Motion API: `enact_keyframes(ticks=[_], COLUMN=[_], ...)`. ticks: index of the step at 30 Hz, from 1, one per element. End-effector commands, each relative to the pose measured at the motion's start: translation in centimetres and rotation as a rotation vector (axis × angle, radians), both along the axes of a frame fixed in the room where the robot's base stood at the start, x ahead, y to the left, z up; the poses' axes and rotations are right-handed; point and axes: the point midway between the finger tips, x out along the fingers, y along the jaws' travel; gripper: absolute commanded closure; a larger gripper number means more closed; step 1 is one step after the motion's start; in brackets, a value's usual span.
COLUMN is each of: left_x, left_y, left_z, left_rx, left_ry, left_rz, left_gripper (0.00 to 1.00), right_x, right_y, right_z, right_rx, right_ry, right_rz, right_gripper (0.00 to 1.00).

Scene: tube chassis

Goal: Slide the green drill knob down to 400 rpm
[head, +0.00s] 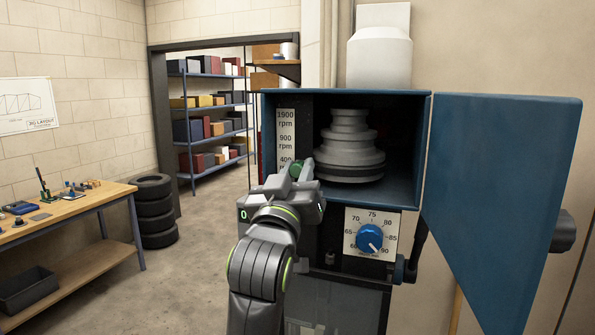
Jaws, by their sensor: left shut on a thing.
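The green drill knob (295,171) shows as a small green patch between the fingers of my left gripper (300,170). The gripper is shut on it, and its fingers hide most of the knob. The speed scale (285,126) is a white strip reading 1900 rpm at the top, 900 rpm in the middle and 400 at the bottom. The knob is just right of the strip and slightly below the 400 label. My gripper covers the strip's lower end, so the exact alignment cannot be told. My right gripper is out of view.
The blue drill housing (345,92) is open, with a grey stepped pulley (349,150) close right of my gripper. Its blue door (505,180) swings out to the right. A blue dial (369,238) sits below. A workbench (100,200) and stacked tyres (154,210) stand left.

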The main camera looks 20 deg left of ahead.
Motion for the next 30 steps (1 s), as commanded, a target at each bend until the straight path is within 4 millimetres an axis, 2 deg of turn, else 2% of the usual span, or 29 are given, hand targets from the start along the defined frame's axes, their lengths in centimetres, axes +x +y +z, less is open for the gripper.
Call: enact_keyframes(ticks=[1,2,6,15,19,23,30], left_x=[0.2,0.2,0.2,0.1,-0.7,-2.5,-7.2], left_y=[0.0,0.0,0.0,0.0,-0.1,-0.1,-0.4], left_z=[-0.7,-0.7,-0.6,-0.4,-0.9,-1.8,-3.8], left_rx=[-0.002,-0.002,-0.002,-0.001,-0.002,-0.004,-0.007], left_ry=[0.019,0.019,0.016,0.011,0.010,0.008,0.008], left_rz=[0.000,0.000,-0.001,-0.001,-0.001,-0.002,-0.004], left_gripper=[1.00,0.74,0.56,0.55,0.55,0.55,0.55], right_x=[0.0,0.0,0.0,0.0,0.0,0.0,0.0], right_y=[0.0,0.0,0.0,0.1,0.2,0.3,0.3], right_z=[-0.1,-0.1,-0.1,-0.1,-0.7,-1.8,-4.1], right_rx=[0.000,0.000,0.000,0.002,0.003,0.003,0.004], right_ry=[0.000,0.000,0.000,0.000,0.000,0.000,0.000], right_rz=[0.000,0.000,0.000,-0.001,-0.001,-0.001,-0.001], right_gripper=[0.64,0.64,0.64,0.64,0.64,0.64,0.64])
